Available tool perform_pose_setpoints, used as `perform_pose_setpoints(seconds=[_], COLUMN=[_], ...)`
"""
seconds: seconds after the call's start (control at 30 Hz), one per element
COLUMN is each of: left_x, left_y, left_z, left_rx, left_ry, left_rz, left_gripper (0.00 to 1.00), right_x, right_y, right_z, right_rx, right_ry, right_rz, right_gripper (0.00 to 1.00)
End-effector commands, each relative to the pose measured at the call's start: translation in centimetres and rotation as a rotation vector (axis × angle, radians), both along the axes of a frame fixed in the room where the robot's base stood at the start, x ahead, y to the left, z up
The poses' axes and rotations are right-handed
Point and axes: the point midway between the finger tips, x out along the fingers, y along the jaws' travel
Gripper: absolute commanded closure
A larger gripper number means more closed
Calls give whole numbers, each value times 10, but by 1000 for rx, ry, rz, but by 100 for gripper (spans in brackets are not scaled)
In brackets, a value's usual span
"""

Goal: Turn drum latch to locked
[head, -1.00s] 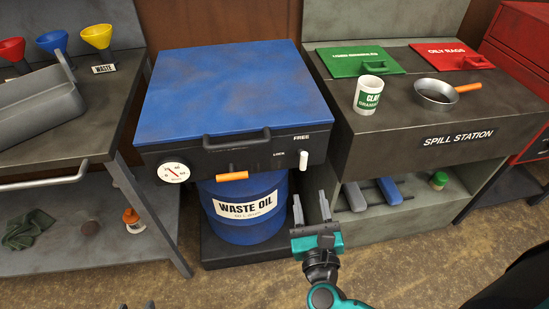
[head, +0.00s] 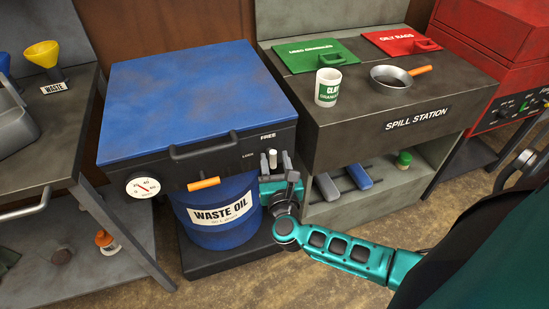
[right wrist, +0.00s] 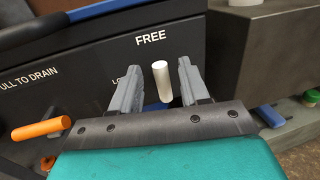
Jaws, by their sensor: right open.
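The drum latch is a white handle (head: 272,159) on the black front panel (head: 215,160) under the blue lid (head: 190,95), at the panel's right end. It points up toward the word FREE; the word LOCK is to its left. In the right wrist view the white handle (right wrist: 161,81) stands between the two grey fingers. My right gripper (head: 278,165) is open around the handle, and a gap shows on each side in the wrist view (right wrist: 157,85). My left gripper is not in view.
An orange pull handle (head: 204,183) and a round gauge (head: 143,186) sit left on the panel. The blue waste oil drum (head: 220,212) stands below. The spill station (head: 400,125) with a mug (head: 328,87) and pan (head: 390,77) is close on the right.

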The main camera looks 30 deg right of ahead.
Motion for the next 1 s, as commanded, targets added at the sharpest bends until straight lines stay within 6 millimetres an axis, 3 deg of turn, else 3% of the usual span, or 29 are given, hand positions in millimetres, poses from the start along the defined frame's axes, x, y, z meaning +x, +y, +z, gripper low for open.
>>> perform_pose_setpoints(seconds=[0.4,0.87,1.0], left_x=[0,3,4], left_y=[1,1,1], left_z=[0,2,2], left_rx=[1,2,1], left_ry=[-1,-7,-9], left_rz=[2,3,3], left_gripper=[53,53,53], right_x=[9,9,9], right_y=[-4,-4,-4], right_z=[0,0,0], right_rx=[-1,-1,-1], right_ry=[0,0,0], right_rz=[1,0,0], right_gripper=[55,98,100])
